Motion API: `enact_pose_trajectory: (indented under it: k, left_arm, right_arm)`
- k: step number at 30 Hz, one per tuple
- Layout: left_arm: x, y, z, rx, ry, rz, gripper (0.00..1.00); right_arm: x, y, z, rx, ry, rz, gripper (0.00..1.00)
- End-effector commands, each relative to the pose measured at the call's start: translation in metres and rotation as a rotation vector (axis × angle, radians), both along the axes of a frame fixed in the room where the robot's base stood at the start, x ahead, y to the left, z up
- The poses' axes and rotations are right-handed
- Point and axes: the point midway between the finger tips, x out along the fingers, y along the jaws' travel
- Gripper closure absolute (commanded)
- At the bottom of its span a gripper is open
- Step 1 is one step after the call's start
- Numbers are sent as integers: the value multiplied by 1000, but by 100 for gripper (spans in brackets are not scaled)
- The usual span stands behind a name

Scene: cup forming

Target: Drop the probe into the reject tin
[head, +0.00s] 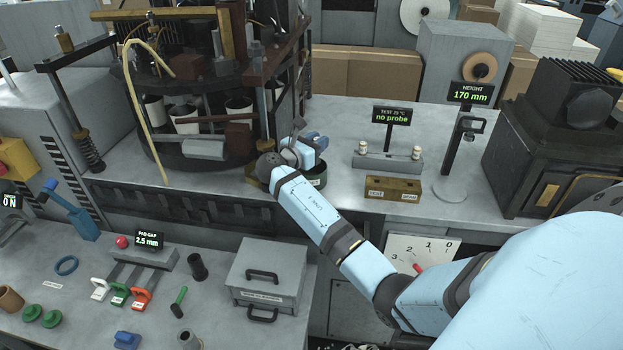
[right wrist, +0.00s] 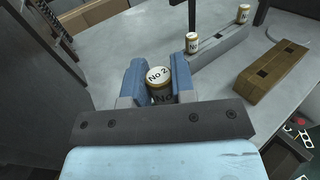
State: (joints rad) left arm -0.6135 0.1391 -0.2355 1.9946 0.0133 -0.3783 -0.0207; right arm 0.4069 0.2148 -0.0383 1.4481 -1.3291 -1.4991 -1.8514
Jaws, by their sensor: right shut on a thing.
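My right gripper (head: 312,150) is at the back bench, just right of the dark round machine. In the right wrist view its blue fingers (right wrist: 157,80) are shut on a gold-and-white probe marked No 2 (right wrist: 158,76). The head view does not show this probe clearly, as the gripper and wrist cover it. A dark round tin (head: 319,182) with a small label I cannot read, likely the reject tin, stands right below the gripper, partly covered by my arm. The tin does not show in the right wrist view. My left gripper is not in view.
A grey rack (head: 372,163) holds two more probes (head: 416,153) below a sign reading "no probe". A brass-coloured block (head: 393,189) with two labels lies in front of it. The height gauge (head: 463,145) stands further right. The dark machine (head: 190,110) is close on the left.

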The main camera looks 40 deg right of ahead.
Motion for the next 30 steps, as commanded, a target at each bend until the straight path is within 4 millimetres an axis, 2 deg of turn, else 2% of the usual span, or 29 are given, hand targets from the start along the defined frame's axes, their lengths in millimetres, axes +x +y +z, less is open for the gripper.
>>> enact_pose_trajectory:
  k: [2, 3, 6, 17, 22, 30]
  left_arm:
    - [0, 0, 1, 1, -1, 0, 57]
    - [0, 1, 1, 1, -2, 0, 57]
    - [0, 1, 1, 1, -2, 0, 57]
    - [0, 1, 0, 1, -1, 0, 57]
    - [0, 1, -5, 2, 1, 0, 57]
    - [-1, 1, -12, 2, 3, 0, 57]
  right_arm:
    - [0, 0, 1, 0, 0, 0, 99]
    - [0, 0, 1, 0, 0, 0, 67]
    - [0, 0, 1, 0, 0, 0, 46]
    - [0, 6, 0, 1, 0, 1, 46]
    - [-3, 33, -1, 2, -1, 3, 46]
    - [-8, 95, -2, 3, 0, 3, 46]
